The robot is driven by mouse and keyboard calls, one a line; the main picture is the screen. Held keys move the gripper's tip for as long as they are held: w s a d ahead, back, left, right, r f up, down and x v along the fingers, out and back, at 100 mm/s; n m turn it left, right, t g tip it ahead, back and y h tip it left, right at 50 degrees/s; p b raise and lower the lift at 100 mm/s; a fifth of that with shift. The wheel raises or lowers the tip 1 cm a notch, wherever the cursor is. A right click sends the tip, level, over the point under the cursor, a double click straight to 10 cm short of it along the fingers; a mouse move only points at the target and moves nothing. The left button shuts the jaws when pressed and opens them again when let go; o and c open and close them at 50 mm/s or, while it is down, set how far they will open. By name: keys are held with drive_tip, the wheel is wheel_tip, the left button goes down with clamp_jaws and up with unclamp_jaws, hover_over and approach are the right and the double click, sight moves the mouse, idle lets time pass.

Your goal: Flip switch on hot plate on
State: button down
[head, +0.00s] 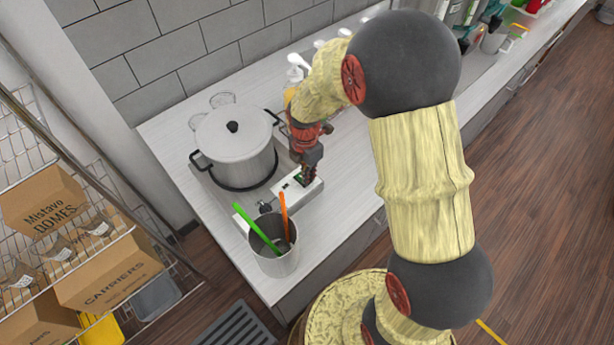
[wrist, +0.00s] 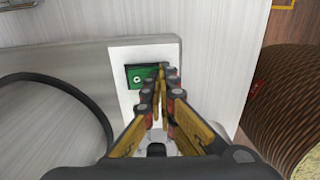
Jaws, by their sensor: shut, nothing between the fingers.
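The hot plate (head: 286,193) is a white and grey unit on the counter, with a large lidded pot on it. Its white end panel, seen in the wrist view (wrist: 125,107), carries a green switch (wrist: 137,78) in a dark frame. My gripper (head: 304,180) is shut and empty, pointing down at this panel. In the wrist view its fingertips (wrist: 160,72) are at the right side of the switch and cover part of it. I cannot tell whether they touch it, nor which way the switch is set.
The silver pot (head: 232,148) stands left of my gripper. A metal container (head: 277,262) with green and orange utensils stands in front of the hot plate, near the counter edge. Pump bottles (head: 297,70) are behind my arm. A wire shelf with boxes (head: 108,272) is at left.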

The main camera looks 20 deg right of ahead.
drive_tip(key=shift+w+a+r, duration=0.25)
drive_tip(key=shift+w+r, duration=0.1)
drive_tip(key=shift+w, duration=0.3)
